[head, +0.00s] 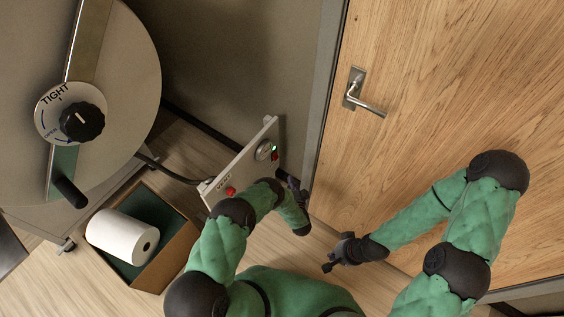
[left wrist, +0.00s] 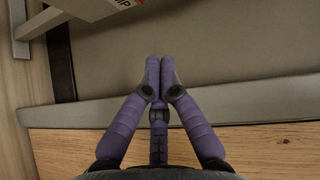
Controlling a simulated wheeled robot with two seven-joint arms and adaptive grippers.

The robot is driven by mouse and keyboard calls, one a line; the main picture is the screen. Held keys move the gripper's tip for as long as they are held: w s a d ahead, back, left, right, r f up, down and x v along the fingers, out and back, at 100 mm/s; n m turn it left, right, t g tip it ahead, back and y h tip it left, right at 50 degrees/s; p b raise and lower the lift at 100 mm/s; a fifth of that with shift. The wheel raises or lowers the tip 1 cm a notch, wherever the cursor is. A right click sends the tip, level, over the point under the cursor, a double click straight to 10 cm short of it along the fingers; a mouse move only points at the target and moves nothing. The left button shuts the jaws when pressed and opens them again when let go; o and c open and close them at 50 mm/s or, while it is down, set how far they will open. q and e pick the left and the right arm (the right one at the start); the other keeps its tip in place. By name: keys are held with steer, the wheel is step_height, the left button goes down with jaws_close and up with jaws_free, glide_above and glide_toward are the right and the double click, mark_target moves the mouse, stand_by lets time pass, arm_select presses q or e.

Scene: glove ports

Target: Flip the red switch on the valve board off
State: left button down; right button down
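The valve board (head: 241,168) is a pale upright panel, seen at a steep angle in the head view. A small red part (head: 275,156) sits at its right end beside a round dial with a green glint, and a red knob (head: 230,191) sits nearer its left end. I cannot tell the switch's position. My left gripper (head: 297,188) is beside the board's right end, apart from the red parts. In the left wrist view its purple fingers (left wrist: 160,68) are closed together with nothing between them; the board's edge (left wrist: 85,12) shows at top left. My right gripper (head: 333,258) hangs near the door, its fingers unclear.
A wooden door (head: 450,90) with a metal handle (head: 362,98) stands at right. A large round port cover (head: 115,100) with a black knob is at left. A box (head: 172,255) holding a white roll (head: 115,236) is on the floor below it.

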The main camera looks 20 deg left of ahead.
mark_target(275, 155)
arm_select(q)
steer(key=s+a+b+x, duration=0.1)
steer(key=b+x, duration=0.4)
steer(key=x, duration=0.8)
steer(key=shift+a+f, duration=0.25)
steer(key=shift+a, duration=0.4)
steer(key=shift+s, duration=0.15)
